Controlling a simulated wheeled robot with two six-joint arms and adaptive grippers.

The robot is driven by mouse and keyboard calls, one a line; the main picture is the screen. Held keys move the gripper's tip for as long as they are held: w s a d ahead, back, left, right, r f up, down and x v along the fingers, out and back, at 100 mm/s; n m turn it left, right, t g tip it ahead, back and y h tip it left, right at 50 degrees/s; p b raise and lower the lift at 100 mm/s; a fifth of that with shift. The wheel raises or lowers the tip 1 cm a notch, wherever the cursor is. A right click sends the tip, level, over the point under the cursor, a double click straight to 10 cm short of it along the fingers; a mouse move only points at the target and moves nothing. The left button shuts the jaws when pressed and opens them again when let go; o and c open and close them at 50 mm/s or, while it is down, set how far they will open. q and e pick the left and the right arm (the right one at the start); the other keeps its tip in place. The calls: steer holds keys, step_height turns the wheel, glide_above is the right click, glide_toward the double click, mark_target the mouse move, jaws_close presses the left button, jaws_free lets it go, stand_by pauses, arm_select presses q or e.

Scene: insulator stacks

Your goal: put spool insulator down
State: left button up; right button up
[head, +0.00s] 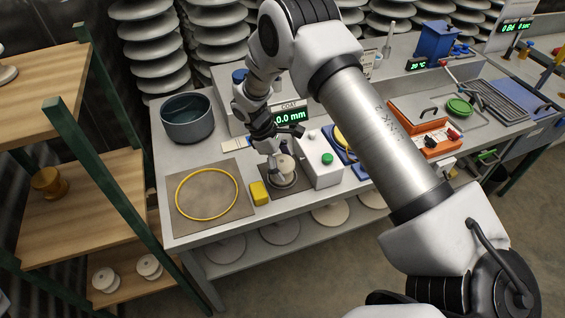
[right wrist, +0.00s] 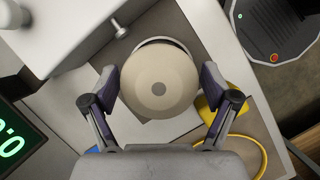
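In the head view the insulator (head: 286,164) is partly hidden by my right gripper (head: 275,152). It is over a small round plate on a dark square mat (head: 303,190); I cannot tell if it touches the plate. In the right wrist view the fingers of my right gripper (right wrist: 160,90) lie against opposite sides of the insulator. My left gripper is not in view.
A yellow block (head: 259,192) and a brown mat with a yellow ring (head: 181,215) lie to the left. A grey pot (head: 187,120) and the coat display (head: 290,116) stand behind. A wooden shelf (head: 75,215) is far left.

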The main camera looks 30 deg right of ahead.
steer(key=shift+r, duration=0.1)
steer(key=b+v, duration=0.2)
steer(key=v, duration=1)
steer(key=shift+r, duration=0.1)
